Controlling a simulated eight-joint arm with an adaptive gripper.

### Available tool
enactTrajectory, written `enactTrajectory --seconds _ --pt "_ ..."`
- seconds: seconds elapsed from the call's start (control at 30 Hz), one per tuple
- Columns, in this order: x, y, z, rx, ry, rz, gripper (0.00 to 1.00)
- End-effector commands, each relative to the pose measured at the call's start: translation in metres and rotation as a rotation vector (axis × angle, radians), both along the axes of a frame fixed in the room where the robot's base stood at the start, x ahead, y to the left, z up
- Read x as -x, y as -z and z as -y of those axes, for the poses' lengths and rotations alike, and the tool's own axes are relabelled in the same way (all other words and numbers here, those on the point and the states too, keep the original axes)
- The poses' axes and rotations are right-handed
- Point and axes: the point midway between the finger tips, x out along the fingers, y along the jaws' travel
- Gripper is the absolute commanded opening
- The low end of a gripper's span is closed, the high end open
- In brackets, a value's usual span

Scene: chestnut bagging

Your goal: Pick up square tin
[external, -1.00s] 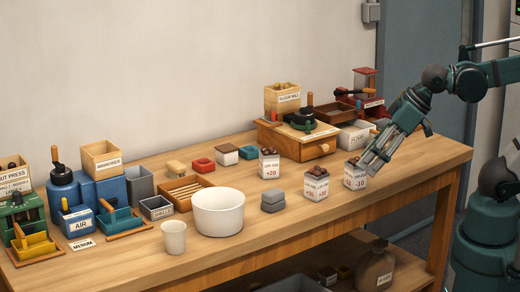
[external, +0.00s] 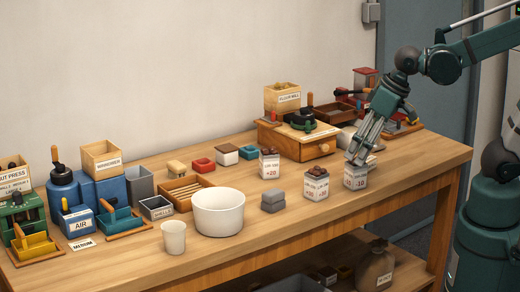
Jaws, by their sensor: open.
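My gripper (external: 360,157) points steeply down over the rightmost white square container (external: 355,180), near the right end of the table. Its fingers are open and hide most of that container's top; I cannot tell whether they touch it. That container has red and dark print, including "-10". A similar square container (external: 316,188) with brown contents stands to its left, and another (external: 269,166) marked "+20" stands farther back. A small grey rounded-square block (external: 273,200), perhaps a lidded tin, sits left of these, clear of the gripper. I cannot tell for sure which is the square tin.
A white bowl (external: 218,214) and a cup (external: 174,238) stand at the front middle. Presses and bins crowd the left end. The table's front right is clear.

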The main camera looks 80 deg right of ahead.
Motion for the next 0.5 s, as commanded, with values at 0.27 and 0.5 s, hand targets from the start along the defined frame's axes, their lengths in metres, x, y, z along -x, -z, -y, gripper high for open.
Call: enactTrajectory --seconds 0.27,0.5 --pt "-0.010 -0.006 0.017 -0.051 0.145 -0.091 0.49" --pt "-0.014 -0.004 0.032 -0.089 0.271 -0.170 0.49"
